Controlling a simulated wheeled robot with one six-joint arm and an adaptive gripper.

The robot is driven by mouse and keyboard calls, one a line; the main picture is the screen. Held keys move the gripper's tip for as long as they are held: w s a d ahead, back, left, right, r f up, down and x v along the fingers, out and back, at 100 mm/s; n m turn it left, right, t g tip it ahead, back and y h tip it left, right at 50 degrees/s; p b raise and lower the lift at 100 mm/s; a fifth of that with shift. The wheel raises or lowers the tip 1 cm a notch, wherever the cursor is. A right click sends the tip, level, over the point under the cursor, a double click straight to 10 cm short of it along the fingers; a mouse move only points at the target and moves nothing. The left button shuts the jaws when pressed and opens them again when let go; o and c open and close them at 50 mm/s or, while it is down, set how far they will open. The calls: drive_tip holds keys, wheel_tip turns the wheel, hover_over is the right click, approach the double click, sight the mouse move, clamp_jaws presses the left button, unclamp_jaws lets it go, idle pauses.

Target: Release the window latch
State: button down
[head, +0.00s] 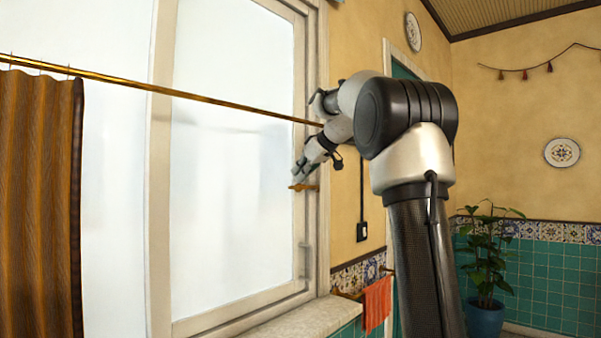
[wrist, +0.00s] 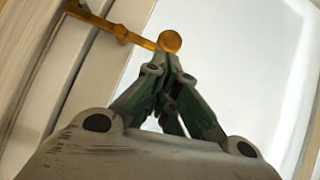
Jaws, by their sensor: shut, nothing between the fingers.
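The window latch is a brass handle (head: 304,188) on the right side of the window frame. In the wrist view, the latch's bar (wrist: 106,23) runs from the frame at the upper left to a round knob (wrist: 170,41) over the pane. My gripper (head: 298,172) is shut and empty, just above the latch in the head view. In the wrist view, its fingertips (wrist: 166,65) meet right beside the knob. I cannot tell whether they touch it.
The window (head: 232,160) has a white frame and a stone sill (head: 290,322). A brass curtain rod (head: 200,98) crosses it, with a brown curtain (head: 38,200) at the left. An orange towel (head: 377,303) hangs below my arm. A potted plant (head: 487,265) stands at the right.

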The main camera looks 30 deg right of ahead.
drive_tip(key=shift+a+f, duration=0.15)
drive_tip(key=shift+f, duration=0.1)
drive_tip(key=shift+s+a+f+n+h, duration=0.2)
drive_tip(key=shift+f+n+h, duration=0.1)
drive_tip(key=shift+n+h, duration=0.2)
drive_tip(key=shift+a+f+n+t+h, duration=0.2)
drive_tip(key=shift+f+n+t+h, duration=0.3)
drive_tip(key=shift+f, duration=0.65)
drive_tip(key=shift+a+f+n+t+h, duration=0.25)
drive_tip(key=shift+f+n+h, duration=0.3)
drive_tip(key=shift+f, duration=0.6)
